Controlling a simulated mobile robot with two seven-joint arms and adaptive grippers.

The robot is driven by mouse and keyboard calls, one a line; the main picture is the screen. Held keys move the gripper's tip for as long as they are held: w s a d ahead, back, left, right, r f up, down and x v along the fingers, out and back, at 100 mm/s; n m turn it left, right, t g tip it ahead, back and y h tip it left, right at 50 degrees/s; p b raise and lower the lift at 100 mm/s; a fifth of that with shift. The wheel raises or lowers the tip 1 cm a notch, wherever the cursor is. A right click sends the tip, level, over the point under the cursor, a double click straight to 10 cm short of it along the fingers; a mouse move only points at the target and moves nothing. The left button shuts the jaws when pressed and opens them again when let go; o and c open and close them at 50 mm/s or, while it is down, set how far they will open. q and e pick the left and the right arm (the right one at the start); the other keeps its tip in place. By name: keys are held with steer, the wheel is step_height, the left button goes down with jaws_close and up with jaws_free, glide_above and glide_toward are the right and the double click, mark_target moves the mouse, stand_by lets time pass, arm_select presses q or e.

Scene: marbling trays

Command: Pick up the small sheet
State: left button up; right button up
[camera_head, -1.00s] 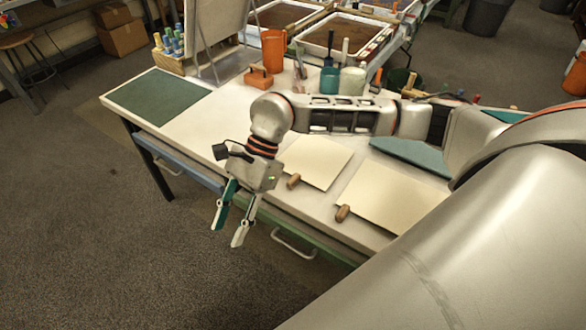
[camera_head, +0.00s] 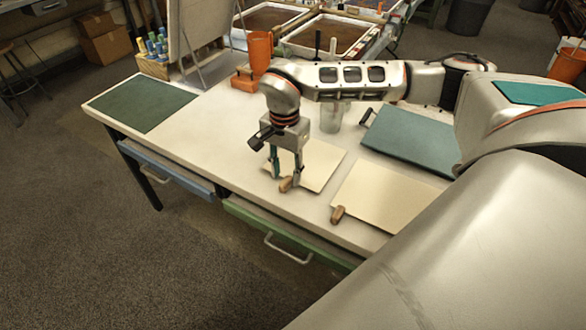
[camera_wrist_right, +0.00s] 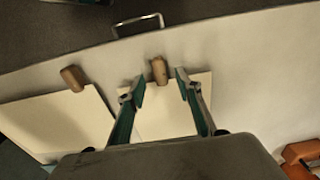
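The small sheet (camera_head: 324,160) is a cream sheet lying flat on the table, with a wooden block (camera_head: 286,185) at its front edge. My right gripper (camera_head: 286,177) is over that front edge, fingers pointing down and hiding part of the sheet. In the right wrist view the sheet (camera_wrist_right: 160,122) lies beneath the open fingers (camera_wrist_right: 160,84), and its wooden block (camera_wrist_right: 159,70) shows between the fingertips with a gap on each side. Whether the tips touch the table, I cannot tell. My left gripper is not in view.
A larger cream sheet (camera_head: 385,198) with its own wooden block (camera_head: 338,214) lies to the right. A teal board (camera_head: 415,140) lies behind it. A green mat (camera_head: 140,103) is at the table's left end. An orange cup (camera_head: 260,50) stands behind; the table's middle left is clear.

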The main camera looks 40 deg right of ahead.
step_height(320, 180, down, 2)
steer(key=shift+f, duration=0.2)
steer(key=c, duration=0.8)
steer(key=shift+r, duration=0.2)
